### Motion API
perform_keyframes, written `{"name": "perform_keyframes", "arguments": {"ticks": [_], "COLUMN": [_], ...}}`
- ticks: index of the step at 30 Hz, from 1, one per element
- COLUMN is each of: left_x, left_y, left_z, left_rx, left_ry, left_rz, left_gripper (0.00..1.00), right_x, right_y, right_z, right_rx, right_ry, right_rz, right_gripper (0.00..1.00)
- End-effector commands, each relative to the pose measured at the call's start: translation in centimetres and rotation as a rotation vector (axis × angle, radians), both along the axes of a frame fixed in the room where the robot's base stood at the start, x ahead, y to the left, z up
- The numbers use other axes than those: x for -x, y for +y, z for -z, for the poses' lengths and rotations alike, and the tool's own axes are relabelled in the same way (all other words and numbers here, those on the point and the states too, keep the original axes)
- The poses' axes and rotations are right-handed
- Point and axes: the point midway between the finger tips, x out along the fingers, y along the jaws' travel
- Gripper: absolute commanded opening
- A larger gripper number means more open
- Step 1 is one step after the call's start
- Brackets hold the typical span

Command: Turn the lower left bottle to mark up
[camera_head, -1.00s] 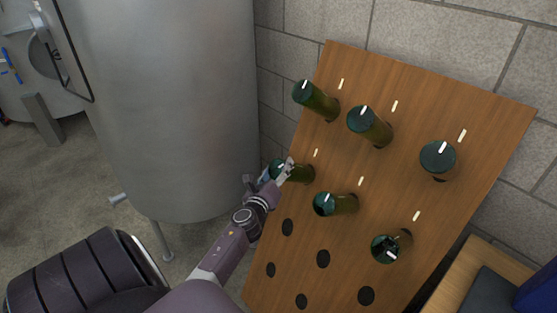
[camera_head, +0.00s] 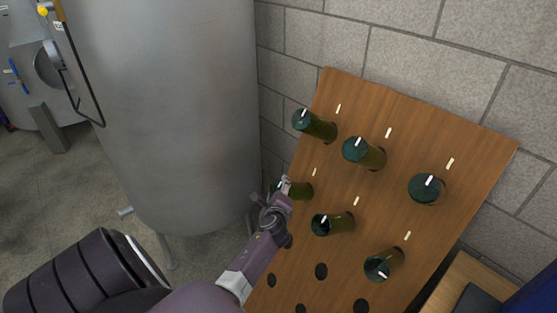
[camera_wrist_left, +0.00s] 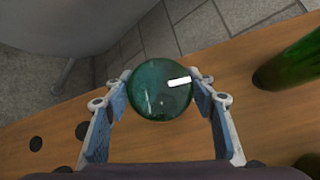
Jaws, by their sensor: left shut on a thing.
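The lower left bottle (camera_head: 305,191) is dark green and sticks out of the wooden board (camera_head: 420,135), at the left of the lower row. My left gripper (camera_head: 283,186) is shut on its base end and hides much of it in the head view. In the left wrist view the round base of the bottle (camera_wrist_left: 155,95) sits between the two blue-padded fingers (camera_wrist_left: 160,100). Its white mark (camera_wrist_left: 179,82) lies right of the centre and runs nearly sideways in that picture. A pale tick (camera_head: 314,172) is on the board above this bottle. My right gripper is not in view.
The lower middle bottle (camera_head: 340,223) and lower right bottle (camera_head: 386,263) share the row. Three upper bottles (camera_head: 366,154) stick out above. Empty holes (camera_head: 321,271) are below. A large steel tank (camera_head: 165,110) stands close on the left; a block wall (camera_head: 450,60) is behind.

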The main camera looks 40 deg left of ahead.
Motion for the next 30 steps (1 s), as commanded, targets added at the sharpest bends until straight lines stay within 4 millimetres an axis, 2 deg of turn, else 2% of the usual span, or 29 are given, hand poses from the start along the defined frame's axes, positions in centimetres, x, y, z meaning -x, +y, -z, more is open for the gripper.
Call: {"name": "perform_keyframes", "arguments": {"ticks": [11,12,16,25,30], "left_x": [-0.01,-0.01,0.0,0.06,0.89], "left_y": [0.02,0.03,0.03,-0.02,-0.74], "left_z": [-0.01,-0.02,-0.02,-0.02,-0.37], "left_rx": [0.004,0.004,0.004,0.003,0.001], "left_ry": [-0.002,-0.002,-0.001,0.0,0.0], "left_rz": [-0.003,-0.003,-0.002,-0.002,-0.002], "left_gripper": [0.27,0.54,0.68,0.69,0.69], "right_x": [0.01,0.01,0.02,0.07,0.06], "right_y": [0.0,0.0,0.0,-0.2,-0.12], "right_z": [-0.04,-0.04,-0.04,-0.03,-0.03], "right_rx": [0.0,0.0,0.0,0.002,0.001], "right_ry": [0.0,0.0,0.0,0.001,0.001], "right_rz": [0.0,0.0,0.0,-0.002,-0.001], "right_gripper": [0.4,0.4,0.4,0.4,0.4]}}
